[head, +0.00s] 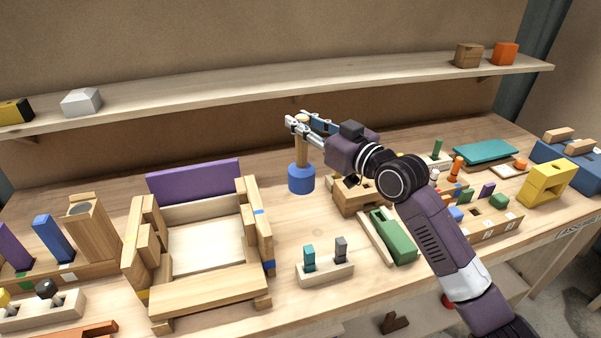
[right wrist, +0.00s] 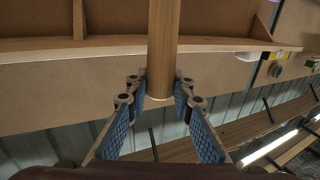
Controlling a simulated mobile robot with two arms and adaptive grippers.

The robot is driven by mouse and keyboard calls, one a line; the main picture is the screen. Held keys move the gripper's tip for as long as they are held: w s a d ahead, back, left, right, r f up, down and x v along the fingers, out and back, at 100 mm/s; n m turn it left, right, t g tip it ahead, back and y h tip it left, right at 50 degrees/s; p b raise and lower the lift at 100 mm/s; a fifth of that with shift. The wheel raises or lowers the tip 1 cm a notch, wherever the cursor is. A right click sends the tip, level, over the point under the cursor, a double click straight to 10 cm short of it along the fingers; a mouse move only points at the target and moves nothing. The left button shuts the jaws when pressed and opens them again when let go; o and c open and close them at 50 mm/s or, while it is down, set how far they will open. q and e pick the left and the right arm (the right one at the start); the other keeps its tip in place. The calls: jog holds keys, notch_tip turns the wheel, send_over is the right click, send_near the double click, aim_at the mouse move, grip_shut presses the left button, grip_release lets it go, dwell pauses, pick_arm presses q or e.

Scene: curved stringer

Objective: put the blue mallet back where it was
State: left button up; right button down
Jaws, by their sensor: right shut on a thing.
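The blue mallet has a round blue head (head: 301,179) at the bottom and a wooden handle (head: 301,150) pointing up, nearly upright. My right gripper (head: 303,122) is shut on the handle near its top. In the right wrist view the handle (right wrist: 162,50) stands between my blue-padded fingers (right wrist: 160,100). The head is at or just above the table behind the middle; I cannot tell whether it touches. My left gripper is not in view.
A wooden frame with a purple back panel (head: 194,181) stands left of the mallet. A wooden block (head: 350,198) and a green piece (head: 393,238) lie right of it. A small peg rack (head: 325,271) is in front. A shelf (head: 230,90) runs behind.

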send_over(301, 167)
jog(key=w, duration=0.1)
notch_tip(301, 167, down, 5)
jog(key=shift+w, duration=0.15)
notch_tip(301, 167, down, 3)
jog(key=shift+w+r, duration=0.1)
jog(key=shift+r, duration=0.1)
jog(key=shift+f, duration=0.25)
notch_tip(301, 167, down, 4)
jog(key=shift+r+b, duration=0.25)
jog(key=shift+b, duration=0.05)
jog(key=shift+f, duration=0.35)
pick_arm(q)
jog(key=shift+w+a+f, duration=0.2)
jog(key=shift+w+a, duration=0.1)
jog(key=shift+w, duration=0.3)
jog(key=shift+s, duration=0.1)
